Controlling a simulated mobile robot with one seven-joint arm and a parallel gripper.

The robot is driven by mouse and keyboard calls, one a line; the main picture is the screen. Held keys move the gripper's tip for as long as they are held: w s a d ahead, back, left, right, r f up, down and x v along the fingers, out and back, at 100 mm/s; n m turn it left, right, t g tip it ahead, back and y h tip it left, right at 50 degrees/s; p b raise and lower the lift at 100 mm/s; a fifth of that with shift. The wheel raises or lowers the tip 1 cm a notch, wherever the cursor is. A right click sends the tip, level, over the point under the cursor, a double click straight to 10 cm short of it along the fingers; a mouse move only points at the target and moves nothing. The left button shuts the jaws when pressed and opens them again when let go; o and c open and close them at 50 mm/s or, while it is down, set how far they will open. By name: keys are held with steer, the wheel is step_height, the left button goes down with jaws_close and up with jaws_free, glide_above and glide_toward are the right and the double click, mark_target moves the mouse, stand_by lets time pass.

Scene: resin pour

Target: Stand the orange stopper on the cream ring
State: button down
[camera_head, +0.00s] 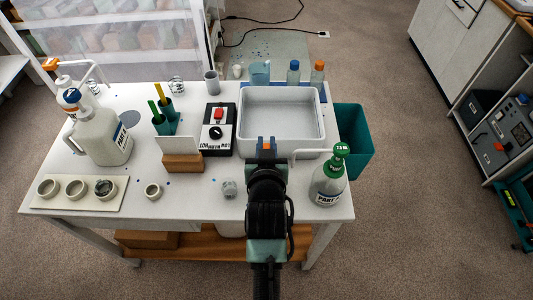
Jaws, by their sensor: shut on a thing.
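My gripper (266,145) is over the table, at the front edge of the white tray, with its fingers pointing away from me. It is shut on the small orange stopper (267,147), of which only a little shows between the fingers. A cream ring (152,190) lies by itself at the front left of the table, well to the left of my gripper. Similar pale rings (75,188) sit in a row on a cream board (112,204) farther left; one of them has a dark inside. I cannot tell for sure which ring is meant.
A wooden block with a white card (182,163) stands between my gripper and the rings. A grey lump (229,188) lies near the front edge. The white tray (281,92), a control box (217,130), a large jug (104,140) and a green-capped bottle (327,187) stand around.

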step_height(320, 180, up, 8)
steer(key=p, duration=0.3)
steer(key=shift+r, duration=0.25)
